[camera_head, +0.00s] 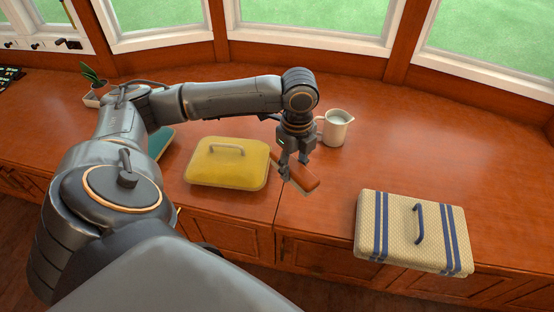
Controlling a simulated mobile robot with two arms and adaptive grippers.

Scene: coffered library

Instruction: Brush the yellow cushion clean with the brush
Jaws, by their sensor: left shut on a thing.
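My left gripper (292,175) is just right of the cushion and points down. It is shut on the brush (303,178), a reddish-brown block held at a slant near the counter. I cannot tell whether the brush touches the counter. Its bristles are hidden from this view. My right gripper is not in view.
A white jug (336,128) stands close behind and right of my left gripper. A cream case with blue stripes (395,232) lies at the right. A teal item (160,141) is partly hidden behind my arm. A potted plant (94,88) stands at the left back. The right back counter is clear.

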